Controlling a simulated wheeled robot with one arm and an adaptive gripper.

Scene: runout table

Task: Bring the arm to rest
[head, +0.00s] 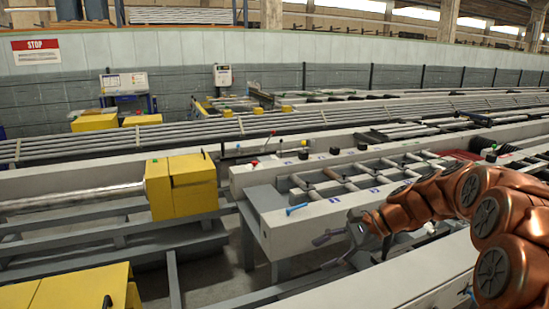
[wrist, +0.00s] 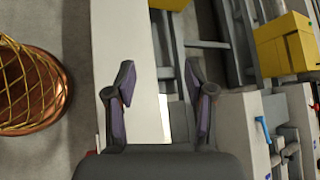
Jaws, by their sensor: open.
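My copper arm comes in from the right in the head view and reaches toward the middle. My gripper (head: 334,228) is at its end, in front of a grey machine bed. In the wrist view my gripper (wrist: 159,72) has its two dark fingers spread wide with nothing between them. A pale beam and the grey floor lie beyond the fingers. The gripper appears clear of the surfaces around it, but the exact gap is hard to tell.
A blue-handled lever (head: 297,209) on the grey runout table (head: 285,232) is close to my gripper. A yellow housing (head: 183,186) with a long bar stands left. Another yellow box (head: 75,289) is front left. A round copper rim with yellow mesh (wrist: 28,85) lies left in the wrist view.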

